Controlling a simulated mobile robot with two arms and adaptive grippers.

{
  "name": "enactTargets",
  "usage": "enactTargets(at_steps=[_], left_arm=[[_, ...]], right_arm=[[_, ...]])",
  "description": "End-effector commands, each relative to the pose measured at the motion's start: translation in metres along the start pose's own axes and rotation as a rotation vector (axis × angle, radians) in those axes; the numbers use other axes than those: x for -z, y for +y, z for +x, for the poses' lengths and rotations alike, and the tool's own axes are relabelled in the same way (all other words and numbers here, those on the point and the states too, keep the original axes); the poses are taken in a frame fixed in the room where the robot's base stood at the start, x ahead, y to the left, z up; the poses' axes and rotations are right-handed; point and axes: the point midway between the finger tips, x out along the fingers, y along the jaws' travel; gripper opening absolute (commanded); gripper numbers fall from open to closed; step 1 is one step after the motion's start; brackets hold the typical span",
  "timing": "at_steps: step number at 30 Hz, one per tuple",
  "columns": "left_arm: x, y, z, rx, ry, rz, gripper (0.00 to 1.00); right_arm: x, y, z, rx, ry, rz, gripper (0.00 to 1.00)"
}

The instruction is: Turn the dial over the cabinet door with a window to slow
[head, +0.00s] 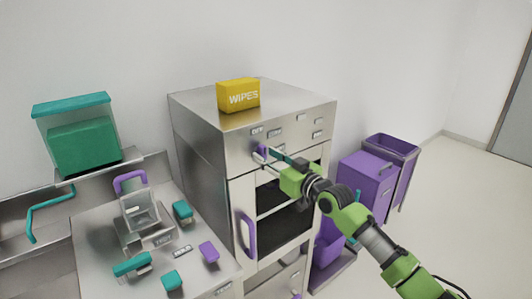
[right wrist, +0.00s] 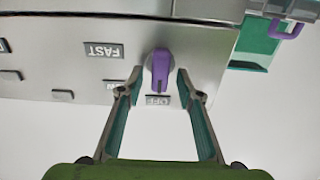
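The purple dial (right wrist: 160,70) sits on the steel front panel in the right wrist view, which is upside down. Its long grip lies upright in the picture, in line with the OFF label (right wrist: 157,100). A FAST label (right wrist: 104,51) is to its left; another label (right wrist: 110,86), ending in "OW", is partly hidden by a finger. My right gripper (right wrist: 159,74) is open, one finger on each side of the dial; I cannot tell whether they touch it. In the head view the dial (head: 261,153) is above the windowed cabinet door (head: 241,190). My left gripper is not in view.
A yellow WIPES box (head: 239,96) stands on the cabinet top. The door's purple handle (head: 247,236) sticks out below the dial. Purple bins (head: 367,185) stand to the right. A counter (head: 95,225) with teal and purple items is on the left.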

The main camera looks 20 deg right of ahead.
Motion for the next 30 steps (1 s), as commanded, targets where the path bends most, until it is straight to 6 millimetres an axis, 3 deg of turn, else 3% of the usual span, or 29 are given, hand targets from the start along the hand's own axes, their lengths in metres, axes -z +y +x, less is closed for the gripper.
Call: enactTargets(at_steps=[13,17,30], left_arm=[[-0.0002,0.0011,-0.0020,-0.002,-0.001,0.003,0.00],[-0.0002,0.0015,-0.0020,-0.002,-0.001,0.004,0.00],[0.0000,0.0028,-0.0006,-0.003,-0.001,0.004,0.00]], right_arm=[[-0.0003,-0.0001,0.0102,0.000,0.000,-0.001,0.33],[-0.0003,0.0000,0.0101,0.000,0.000,0.000,0.00],[-0.0007,0.0006,0.0100,-0.001,-0.001,0.052,0.00]])
